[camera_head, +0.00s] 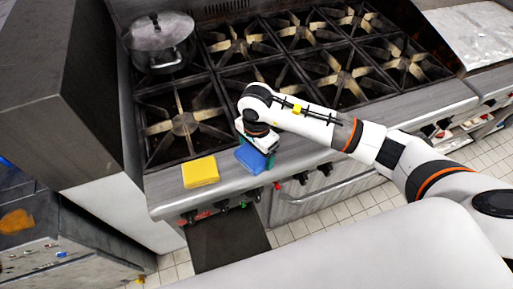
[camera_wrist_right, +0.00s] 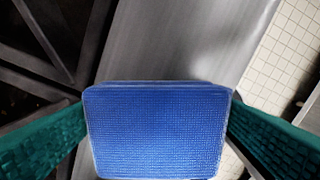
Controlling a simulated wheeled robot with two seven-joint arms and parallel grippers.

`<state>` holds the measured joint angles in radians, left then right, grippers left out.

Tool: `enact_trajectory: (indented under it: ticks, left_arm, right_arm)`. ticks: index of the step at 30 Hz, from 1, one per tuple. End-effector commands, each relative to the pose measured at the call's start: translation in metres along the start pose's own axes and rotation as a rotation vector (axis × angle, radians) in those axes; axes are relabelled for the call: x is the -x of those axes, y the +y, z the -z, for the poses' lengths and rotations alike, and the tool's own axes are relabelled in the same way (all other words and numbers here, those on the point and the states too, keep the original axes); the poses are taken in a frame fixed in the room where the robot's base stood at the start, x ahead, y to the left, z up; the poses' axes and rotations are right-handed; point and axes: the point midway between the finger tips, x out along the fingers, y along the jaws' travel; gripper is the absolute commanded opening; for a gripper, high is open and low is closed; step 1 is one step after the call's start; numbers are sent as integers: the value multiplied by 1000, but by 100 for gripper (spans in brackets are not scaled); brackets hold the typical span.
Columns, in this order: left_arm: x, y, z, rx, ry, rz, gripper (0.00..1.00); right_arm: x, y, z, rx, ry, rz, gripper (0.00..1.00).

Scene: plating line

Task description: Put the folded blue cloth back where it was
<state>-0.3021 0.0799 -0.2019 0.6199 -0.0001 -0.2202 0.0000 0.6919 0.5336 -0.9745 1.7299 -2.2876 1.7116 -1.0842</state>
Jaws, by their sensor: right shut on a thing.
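The folded blue cloth (camera_head: 251,158) is at the stove's front ledge in the head view, under my right gripper (camera_head: 257,148). In the right wrist view the blue cloth (camera_wrist_right: 158,132) fills the space between the two green fingers, one on each side, and my right gripper is shut on it. The ledge shows behind the cloth; whether the cloth touches it I cannot tell. A yellow folded cloth (camera_head: 201,172) lies on the ledge to the left of the blue one. My left gripper is not in view.
The stove's front ledge (camera_head: 330,141) is bare to the right of the blue cloth. Black burner grates (camera_head: 184,122) lie behind it. A lidded metal pot (camera_head: 160,45) stands at the back left. A dark cabinet block (camera_head: 75,90) borders the stove on the left. Knobs line the front.

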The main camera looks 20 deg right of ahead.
Motion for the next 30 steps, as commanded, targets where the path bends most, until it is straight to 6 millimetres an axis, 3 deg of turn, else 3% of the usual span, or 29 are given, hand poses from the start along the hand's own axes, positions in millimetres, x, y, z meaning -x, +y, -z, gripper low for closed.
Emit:
enact_trajectory:
  ticks: [8,9,11,22,30]
  left_arm:
    - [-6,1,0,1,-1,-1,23]
    - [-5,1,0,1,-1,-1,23]
    - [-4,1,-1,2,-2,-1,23]
    - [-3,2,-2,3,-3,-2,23]
    - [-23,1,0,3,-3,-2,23]
  right_arm:
    - [-4,0,0,1,0,-1,61]
    - [-3,0,0,1,1,-1,89]
    - [-2,0,0,1,1,-1,99]
    - [5,1,0,1,0,-4,100]
    - [58,2,-1,1,-2,-8,100]
